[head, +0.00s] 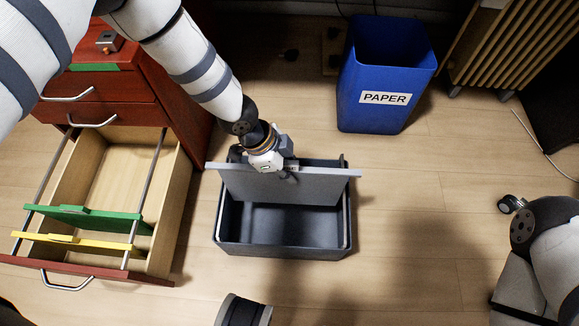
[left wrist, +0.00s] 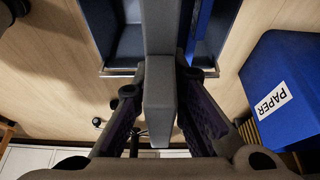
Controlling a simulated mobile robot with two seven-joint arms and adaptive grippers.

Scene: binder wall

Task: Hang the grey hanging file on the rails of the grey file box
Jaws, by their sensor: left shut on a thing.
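The grey hanging file (head: 300,188) is a flat panel with a long top bar whose ends reach past both sides of the box in the head view. My left gripper (head: 284,171) is shut on the middle of its top bar; the left wrist view shows the file (left wrist: 160,105) between the fingers (left wrist: 162,85). The grey file box (head: 283,249) stands open on the floor under it, with pale rails along its left and right sides. The file hangs over the back part of the box. I cannot tell whether its bar touches the rails. My right gripper is out of view.
A red cabinet (head: 185,95) stands at left with its drawer (head: 85,262) pulled out, holding a green file (head: 90,219) and a yellow file (head: 85,243). A blue paper bin (head: 382,113) stands behind right. Floor right of the box is clear.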

